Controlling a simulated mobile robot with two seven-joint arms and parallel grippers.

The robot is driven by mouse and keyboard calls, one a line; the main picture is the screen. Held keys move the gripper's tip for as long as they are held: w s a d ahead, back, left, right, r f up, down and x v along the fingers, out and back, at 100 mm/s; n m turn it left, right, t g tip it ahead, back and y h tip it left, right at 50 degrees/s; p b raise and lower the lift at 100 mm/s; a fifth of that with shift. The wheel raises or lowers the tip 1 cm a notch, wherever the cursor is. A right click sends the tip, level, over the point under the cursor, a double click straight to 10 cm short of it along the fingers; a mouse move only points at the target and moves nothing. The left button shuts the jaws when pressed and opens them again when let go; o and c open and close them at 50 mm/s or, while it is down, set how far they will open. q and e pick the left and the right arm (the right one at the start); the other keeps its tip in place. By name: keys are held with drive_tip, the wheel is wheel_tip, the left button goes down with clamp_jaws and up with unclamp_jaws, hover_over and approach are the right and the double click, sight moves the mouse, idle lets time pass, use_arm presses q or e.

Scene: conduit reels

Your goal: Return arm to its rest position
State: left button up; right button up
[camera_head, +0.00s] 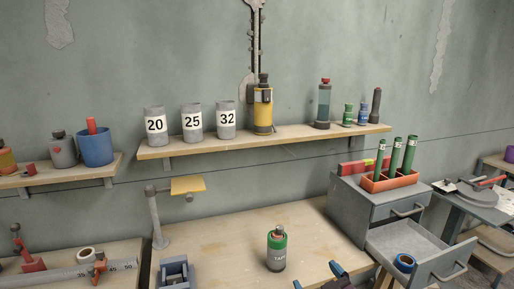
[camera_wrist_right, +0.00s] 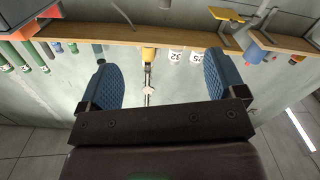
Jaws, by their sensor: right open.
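My right gripper (camera_head: 358,275) shows only in part at the bottom edge of the head view, right of a green-topped grey can (camera_head: 277,250) labelled TAPE on the bench. In the right wrist view, my right gripper (camera_wrist_right: 160,80) has its two blue pads wide apart, with nothing between them. The wall shelf and its items show upside down beyond the pads.
The wooden bench (camera_head: 225,255) is mostly clear around the can. A grey cabinet (camera_head: 350,215) with an open drawer (camera_head: 425,250) holding blue tape (camera_head: 404,262) stands right. Cups marked 20, 25 and 32 stand on the wall shelf (camera_head: 290,137). A post with a yellow plate (camera_head: 188,185) rises left.

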use_arm(q)
drive_tip(key=s+a+f+n+g+y, duration=0.1)
drive_tip(key=s+a+f, duration=0.2)
drive_tip(key=s, duration=0.5)
drive_tip(key=shift+s+a+f+g, duration=0.15)
drive_tip(key=shift+a+f+g, duration=0.2)
drive_tip(key=shift+a, duration=0.3)
use_arm(e)
drive_tip(key=s+d+f+m+g+h, duration=0.2)
drive_tip(key=s+d+f+m, duration=0.1)
drive_tip(key=s+d+f, duration=0.4)
drive_tip(key=s+d+f+m+g+h, duration=0.3)
drive_tip(key=s+d+f, duration=0.3)
drive_tip(key=s+f, duration=0.7)
drive_tip(key=s, duration=0.5)
drive_tip(key=shift+d+f+g+h, duration=0.3)
drive_tip(key=shift+d+f, duration=0.05)
drive_tip(key=shift+f, duration=0.05)
